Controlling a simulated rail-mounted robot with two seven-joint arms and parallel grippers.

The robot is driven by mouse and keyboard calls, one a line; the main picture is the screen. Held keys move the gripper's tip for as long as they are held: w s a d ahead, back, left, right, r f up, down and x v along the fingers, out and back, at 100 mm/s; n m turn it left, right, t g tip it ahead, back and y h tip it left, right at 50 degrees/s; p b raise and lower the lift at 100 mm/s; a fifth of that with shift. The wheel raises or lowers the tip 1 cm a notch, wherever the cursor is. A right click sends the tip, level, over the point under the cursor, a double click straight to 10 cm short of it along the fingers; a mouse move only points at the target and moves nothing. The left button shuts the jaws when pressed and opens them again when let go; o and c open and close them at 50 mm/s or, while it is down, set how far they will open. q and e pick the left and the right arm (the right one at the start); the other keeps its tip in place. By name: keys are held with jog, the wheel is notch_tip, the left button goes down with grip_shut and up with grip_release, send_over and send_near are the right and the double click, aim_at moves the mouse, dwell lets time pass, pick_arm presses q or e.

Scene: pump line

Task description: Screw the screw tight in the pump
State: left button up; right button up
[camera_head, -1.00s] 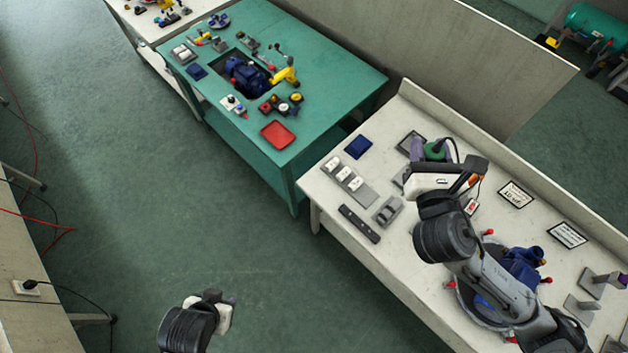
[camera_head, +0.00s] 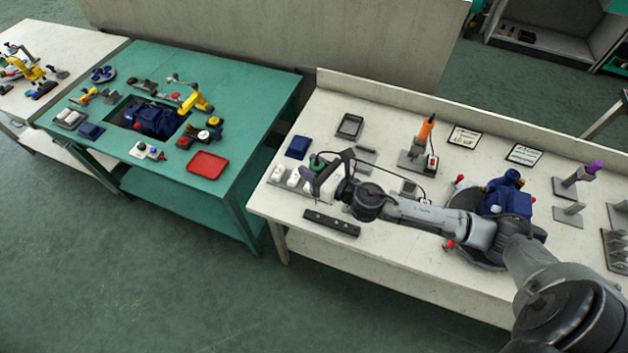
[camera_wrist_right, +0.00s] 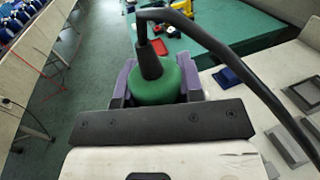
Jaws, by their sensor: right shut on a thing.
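My right gripper (camera_head: 311,176), with purple fingers, is shut on a green corded electric screwdriver (camera_head: 317,160) above the left end of the white table. In the right wrist view the gripper (camera_wrist_right: 158,84) has its fingers on both sides of the green body (camera_wrist_right: 155,88), and a black cable loops away from its end. The blue pump (camera_head: 503,196) stands on a round grey turntable (camera_head: 470,255) with red knobs, at the right, partly behind my right arm. The screw is too small or hidden to make out. My left gripper is not in view.
An orange-handled tool (camera_head: 426,128) stands in a holder on the white table. A blue tray (camera_head: 298,147), a black bar (camera_head: 332,222) and a grey tray (camera_head: 350,126) lie nearby. A green table (camera_head: 240,90) with a red tray (camera_head: 207,165) stands to the left, across a gap.

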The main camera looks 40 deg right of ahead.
jog(key=shift+d+f+b, duration=0.2)
jog(key=shift+f, duration=0.45)
jog(key=shift+d+f+b, duration=0.15)
jog(key=shift+f+b, duration=0.05)
jog(key=shift+f, duration=0.4)
notch_tip(320, 180, down, 3)
jog(key=b, duration=0.3)
jog(key=shift+f, duration=0.1)
jog(key=shift+f+b, duration=0.55)
jog(key=shift+b, duration=0.2)
jog(key=shift+f, duration=0.2)
jog(key=shift+s, duration=0.15)
jog(key=shift+f, duration=0.1)
jog(key=shift+f+b, duration=0.25)
jog(key=shift+b, duration=0.05)
